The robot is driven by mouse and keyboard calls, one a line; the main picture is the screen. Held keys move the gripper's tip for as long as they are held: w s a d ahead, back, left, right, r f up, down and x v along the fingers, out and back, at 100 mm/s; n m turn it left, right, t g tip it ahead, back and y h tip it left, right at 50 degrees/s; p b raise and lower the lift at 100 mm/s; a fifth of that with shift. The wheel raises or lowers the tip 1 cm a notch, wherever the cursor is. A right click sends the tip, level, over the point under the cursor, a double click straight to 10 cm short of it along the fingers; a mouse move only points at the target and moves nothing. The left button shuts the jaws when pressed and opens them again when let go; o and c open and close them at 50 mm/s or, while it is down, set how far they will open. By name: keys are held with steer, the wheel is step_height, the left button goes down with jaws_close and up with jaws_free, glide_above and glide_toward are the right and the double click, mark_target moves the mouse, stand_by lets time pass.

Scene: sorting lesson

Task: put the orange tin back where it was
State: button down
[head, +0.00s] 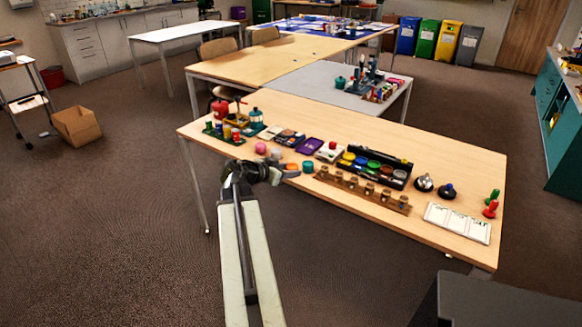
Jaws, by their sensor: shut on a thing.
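My gripper (281,173) is at the near edge of the wooden table (440,160), left of its middle. It is shut on the orange tin (292,168), a small round thing at the fingertips. The fingers hide part of the tin, and I cannot tell whether it touches the tabletop. A small teal tin (308,167) stands just right of it.
A wooden rack (360,190) and a black tray (402,173) of coloured pots lie to the right. A pink ball (261,148) and a purple tray (310,146) lie behind. A white card (458,223) lies at the right; bare wood surrounds it.

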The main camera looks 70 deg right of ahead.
steer(key=w+d, duration=0.1)
steer(key=d, duration=0.3)
steer(key=w+d+f, duration=0.1)
steer(key=w+d, duration=0.1)
steer(key=d, duration=0.2)
steer(key=w+d+b, duration=0.1)
steer(key=w+d, duration=0.1)
steer(key=d, duration=0.3)
steer(key=shift+w+f, duration=0.1)
steer(key=shift+f, duration=0.05)
step_height(320, 180, down, 4)
steer(key=b, duration=0.4)
steer(key=shift+a, duration=0.1)
steer(key=shift+r, duration=0.25)
steer(key=shift+f, duration=0.15)
steer(key=c, duration=0.8)
jaws_free()
